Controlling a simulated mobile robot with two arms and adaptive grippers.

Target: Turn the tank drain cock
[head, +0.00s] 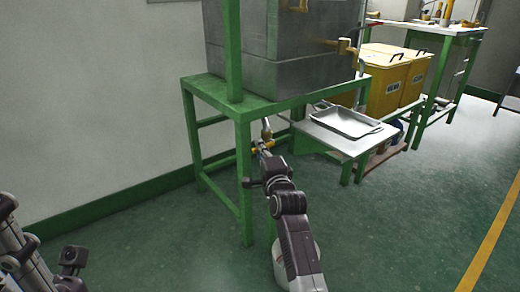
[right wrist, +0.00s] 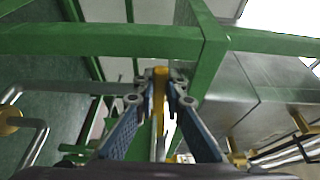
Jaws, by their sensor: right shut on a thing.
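The grey metal tank (head: 310,78) sits on a green frame (head: 245,180). Under it, a short pipe comes down to the brass drain cock (head: 267,132). My right gripper (head: 261,147) reaches up to the cock from below, beneath the frame. In the right wrist view, my right gripper (right wrist: 160,88) has its two fingers closed on the yellow handle of the drain cock (right wrist: 160,74), one on each side. The fingers hide part of the handle. Part of my left arm shows at the lower left of the head view; its fingers cannot be seen.
A metal tray (head: 345,122) lies on a low stand right of the frame. Yellow bins (head: 385,82) and a bench (head: 420,27) stand behind. Other brass taps (head: 346,47) stick out of the tank. A green leg is close beside my right gripper. The floor at right is clear.

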